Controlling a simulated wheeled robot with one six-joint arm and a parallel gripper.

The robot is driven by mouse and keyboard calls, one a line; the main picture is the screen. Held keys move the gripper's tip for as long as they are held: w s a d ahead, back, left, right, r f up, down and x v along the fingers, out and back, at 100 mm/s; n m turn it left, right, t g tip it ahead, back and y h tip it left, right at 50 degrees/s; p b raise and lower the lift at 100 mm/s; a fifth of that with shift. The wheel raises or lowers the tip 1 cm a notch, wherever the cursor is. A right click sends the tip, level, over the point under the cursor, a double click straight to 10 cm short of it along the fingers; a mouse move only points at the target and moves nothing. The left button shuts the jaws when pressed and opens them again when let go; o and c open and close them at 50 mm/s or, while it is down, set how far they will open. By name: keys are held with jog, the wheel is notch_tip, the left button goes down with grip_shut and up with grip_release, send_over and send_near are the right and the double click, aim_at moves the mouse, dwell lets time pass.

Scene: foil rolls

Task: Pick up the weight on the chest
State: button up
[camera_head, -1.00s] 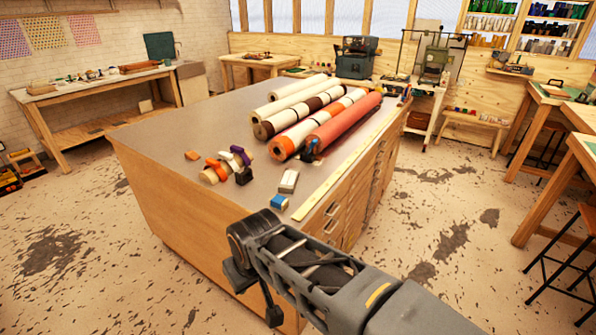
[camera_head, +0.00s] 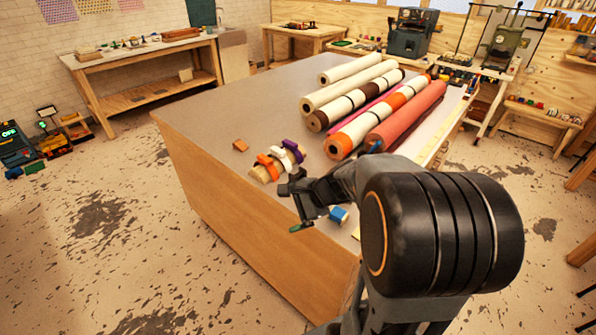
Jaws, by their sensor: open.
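The chest (camera_head: 232,110) is a large wooden cabinet with a flat grey top. Near its front corner lies a cluster of small orange, white and purple pieces (camera_head: 270,163). A small blue block (camera_head: 338,214) lies near the right edge, beside my gripper. My gripper (camera_head: 291,208) is open over the front corner of the chest, just in front of the cluster, its fingers apart and nothing visible between them. I cannot tell for sure which small object is the weight. The dark piece and the pale grey block are now mostly or wholly hidden by my arm and gripper.
Several long rolls (camera_head: 358,95), cream, brown-banded, orange-banded and red, lie across the chest's right half. A small orange-brown block (camera_head: 240,145) lies left of the cluster. The top's left part is clear. Benches with machines (camera_head: 410,35) stand behind.

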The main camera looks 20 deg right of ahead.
jog(key=w+d+m+t+p, duration=0.1)
jog(key=w+d+m+t, duration=0.35)
jog(key=d+m, duration=0.2)
jog(key=m+t+h+p, duration=0.2)
jog(key=m+t, duration=0.1)
jog(key=m, duration=0.5)
send_near(298, 173)
jog(key=x, duration=0.3)
jog(key=shift+w+a+r+p, duration=0.2)
jog(key=shift+a+r+p, duration=0.05)
jog(key=shift+a+p, duration=0.1)
jog(key=shift+d+p+x, duration=0.2)
jog(key=shift+p+x, duration=0.9)
jog(key=shift+x, duration=2.1)
jog(key=shift+f, duration=0.1)
jog(key=c, duration=1.4)
